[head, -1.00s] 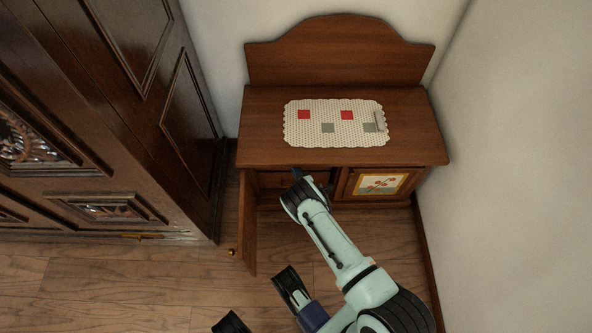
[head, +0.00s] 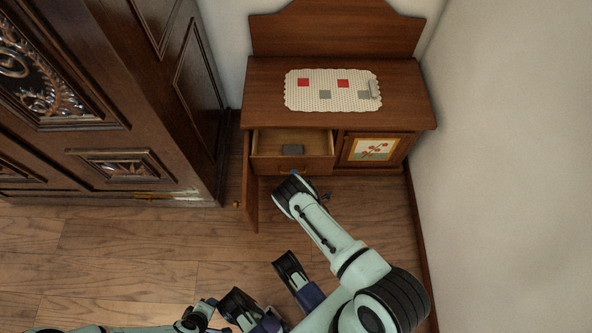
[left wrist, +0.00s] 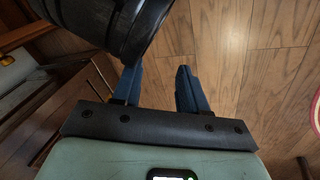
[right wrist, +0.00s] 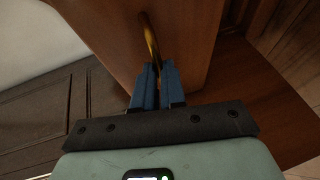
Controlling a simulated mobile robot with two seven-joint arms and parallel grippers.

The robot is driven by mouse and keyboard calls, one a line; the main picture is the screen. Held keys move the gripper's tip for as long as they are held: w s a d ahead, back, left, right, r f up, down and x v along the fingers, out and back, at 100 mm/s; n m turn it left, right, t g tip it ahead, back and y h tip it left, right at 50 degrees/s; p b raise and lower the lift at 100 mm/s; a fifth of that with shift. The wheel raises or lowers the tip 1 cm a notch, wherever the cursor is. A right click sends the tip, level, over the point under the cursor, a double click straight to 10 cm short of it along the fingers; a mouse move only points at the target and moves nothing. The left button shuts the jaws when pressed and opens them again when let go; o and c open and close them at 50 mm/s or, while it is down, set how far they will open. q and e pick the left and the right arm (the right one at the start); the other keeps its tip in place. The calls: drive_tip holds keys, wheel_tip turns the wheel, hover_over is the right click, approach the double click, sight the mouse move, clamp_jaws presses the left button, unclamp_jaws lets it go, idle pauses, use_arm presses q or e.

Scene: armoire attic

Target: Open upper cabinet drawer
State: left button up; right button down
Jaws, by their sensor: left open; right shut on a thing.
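The cabinet (head: 400,108) is a low brown wooden piece against the wall. Its upper drawer (head: 275,164) is pulled out at the left, showing a pale inside. My right gripper (head: 296,173) is at the drawer front. In the right wrist view, my right gripper (right wrist: 156,72) is shut on the curved brass handle (right wrist: 150,40) of the drawer. My left gripper (left wrist: 157,75) is open and empty above the floor, with a black rounded arm part beside it.
An open cabinet door (head: 250,195) with a brass knob stands out left of the drawer. A dark carved armoire (head: 165,110) stands at the left and a white wall at the right. A patterned cloth (head: 331,92) lies on the cabinet top.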

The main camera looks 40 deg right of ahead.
use_arm(q)
drive_tip(key=shift+s+d+r+g+p, duration=0.2)
drive_tip(key=shift+s+r, duration=0.1)
drive_tip(key=shift+s, duration=0.25)
drive_tip(key=shift+s+d+r+g+p, duration=0.1)
drive_tip(key=shift+s+r+p, duration=0.15)
drive_tip(key=shift+s, duration=0.3)
use_arm(e)
drive_tip(key=shift+s+a, duration=1.1)
drive_tip(key=shift+s, duration=0.25)
drive_tip(key=c, duration=1.2)
unclamp_jaws()
use_arm(q)
drive_tip(key=s+d+r+g+h+p, duration=0.1)
drive_tip(key=s+d+r+p, duration=0.1)
drive_tip(key=s+r+p, duration=0.1)
drive_tip(key=shift+s+d+r+g, duration=0.15)
drive_tip(key=shift+s+r+g, duration=0.25)
drive_tip(key=shift+s, duration=0.55)
use_arm(e)
drive_tip(key=v, duration=1.3)
drive_tip(key=shift+s, duration=0.2)
drive_tip(key=shift+a+r, duration=0.1)
